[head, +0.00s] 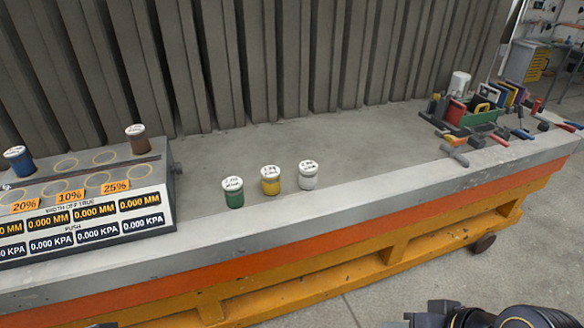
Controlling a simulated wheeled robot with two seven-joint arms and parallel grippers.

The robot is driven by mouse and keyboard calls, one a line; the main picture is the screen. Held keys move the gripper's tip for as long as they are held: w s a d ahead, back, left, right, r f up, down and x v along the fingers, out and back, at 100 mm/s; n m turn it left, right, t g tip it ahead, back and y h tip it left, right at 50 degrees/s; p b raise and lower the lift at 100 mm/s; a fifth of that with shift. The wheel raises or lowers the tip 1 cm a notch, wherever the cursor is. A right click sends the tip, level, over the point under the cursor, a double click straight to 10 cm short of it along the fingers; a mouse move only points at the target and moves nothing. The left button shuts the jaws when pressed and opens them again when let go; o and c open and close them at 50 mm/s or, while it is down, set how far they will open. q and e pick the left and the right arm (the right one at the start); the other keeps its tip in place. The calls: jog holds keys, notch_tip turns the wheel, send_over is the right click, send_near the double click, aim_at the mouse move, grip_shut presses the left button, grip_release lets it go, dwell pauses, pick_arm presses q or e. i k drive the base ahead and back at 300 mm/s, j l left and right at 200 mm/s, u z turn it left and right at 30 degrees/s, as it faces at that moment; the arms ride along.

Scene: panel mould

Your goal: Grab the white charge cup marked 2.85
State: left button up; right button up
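A white cup (308,178) with a white lid stands upright on the grey concrete bench top (370,150). It is the rightmost of three cups in a short row, and the writing on its lid is too small to read. A yellow cup (270,183) and a green cup (233,195) stand to its left, apart from it. Nothing touches the white cup. Neither of my grippers shows clearly; only dark parts of my own arms appear at the bottom edge, well below the cups.
A gauge box (85,222) with ringed places stands at left, holding a blue cup (19,162) and a brown cup (137,140). Clamps and tools (470,120) lie at the bench's right end with a white container (459,84). A ribbed wall (300,60) stands behind. The middle bench is clear.

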aim_at(308, 169)
jog(key=i+l+u, duration=0.15)
jog(key=i+l, duration=0.15)
jog(key=i+l+u, duration=0.15)
jog(key=i+l, duration=0.15)
jog(key=i+l+u, duration=0.15)
jog(key=l, duration=0.35)
jog(key=i+l+u, duration=0.1)
jog(key=i+l, duration=0.2)
jog(key=l, duration=0.15)
jog(key=u, duration=1)
